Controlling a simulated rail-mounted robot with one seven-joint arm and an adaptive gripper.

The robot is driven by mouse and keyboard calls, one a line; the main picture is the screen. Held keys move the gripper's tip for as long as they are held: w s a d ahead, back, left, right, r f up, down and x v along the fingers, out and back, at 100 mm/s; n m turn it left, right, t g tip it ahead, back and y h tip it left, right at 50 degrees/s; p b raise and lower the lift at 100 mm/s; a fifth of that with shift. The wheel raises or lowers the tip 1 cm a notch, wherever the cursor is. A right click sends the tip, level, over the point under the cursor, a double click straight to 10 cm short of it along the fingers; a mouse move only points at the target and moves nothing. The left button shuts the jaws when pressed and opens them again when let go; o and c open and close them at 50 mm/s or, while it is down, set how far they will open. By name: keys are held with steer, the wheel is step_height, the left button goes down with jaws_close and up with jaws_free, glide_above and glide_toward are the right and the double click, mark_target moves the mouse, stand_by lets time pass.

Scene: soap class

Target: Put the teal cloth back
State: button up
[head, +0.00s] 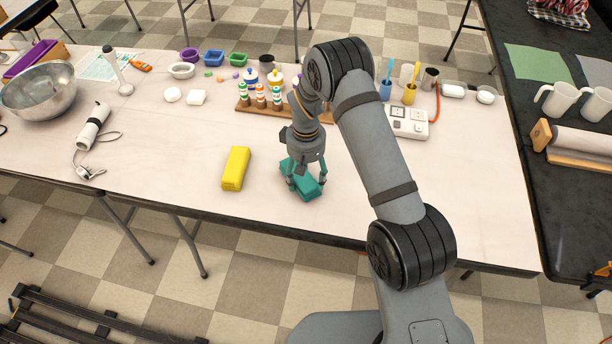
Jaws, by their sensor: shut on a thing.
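The teal cloth (305,186) is a folded, block-like bundle near the front middle of the white table. My gripper (305,183) points down over it, with its fingers on either side of the cloth and shut on it. The cloth seems to be at or just above the table top; I cannot tell whether it touches. A yellow folded cloth (236,168) lies on the table to the left of my gripper, apart from it.
A wooden rack of small bottles (262,104) stands behind my gripper. A white socket box (408,122) and cups (410,93) are at the back right. A metal bowl (42,92) and a white hand blender (92,125) are at the left. The front right of the table (465,215) is clear.

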mark_target(306, 175)
steer(key=shift+f, duration=0.25)
steer(key=shift+f, duration=0.25)
steer(key=o, duration=1.2)
steer(key=shift+r, duration=0.15)
step_height(306, 175, up, 12)
steer(key=b, duration=0.1)
